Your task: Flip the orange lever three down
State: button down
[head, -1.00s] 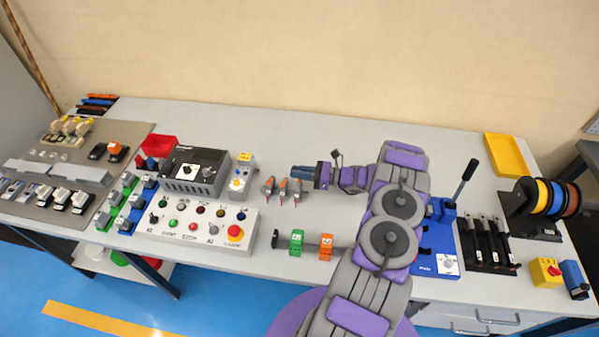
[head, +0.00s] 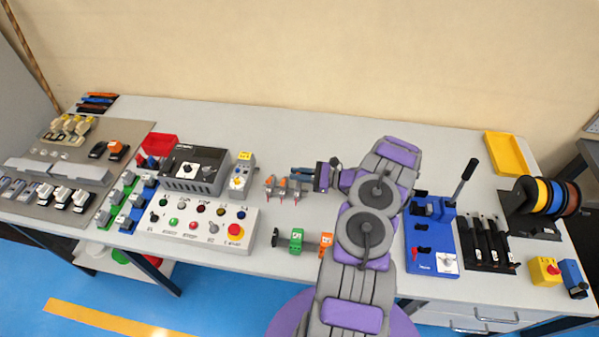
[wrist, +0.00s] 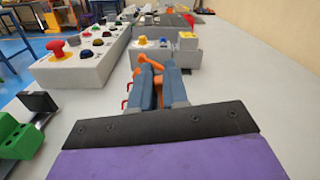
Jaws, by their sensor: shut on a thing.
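A row of small grey switches with orange levers (head: 283,182) stands mid-bench, right of the white button panel. My gripper (head: 298,173) reaches in from the right at the row's right end. In the wrist view my gripper (wrist: 158,74) has its two blue-grey fingers shut on an orange lever (wrist: 149,61), whose bent top sticks out past the fingertips. The lever's lower part and most of the switch bodies are hidden behind the fingers. I cannot read any number on the levers.
The white button panel (head: 196,222) with a red emergency knob lies to the left. A grey-white box with a yellow top (head: 242,171) stands just beyond the levers. A green and orange clamp (head: 297,241) sits nearer the front edge. The bench behind is clear.

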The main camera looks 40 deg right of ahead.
jog(key=n, duration=0.1)
jog(key=n+b, duration=0.1)
jog(key=a+n+b, duration=0.1)
jog(key=shift+s+a+f+n, duration=0.1)
jog(key=shift+s+f+n, duration=0.2)
jog(key=shift+s+f, duration=0.1)
jog(key=shift+s+a+f+n+b, duration=0.2)
jog(key=shift+n+b, duration=0.35)
jog(key=shift+n, duration=0.25)
jog(key=shift+s+a+f+n+b, duration=0.1)
jog(key=shift+s+a+n+b, duration=0.1)
jog(key=shift+n+b, duration=0.5)
jog(key=c, duration=1.1)
grip_release()
jog(key=shift+c, duration=0.2)
jog(key=p+v, duration=0.2)
jog(key=v, duration=1)
jog(key=shift+w+d, duration=0.1)
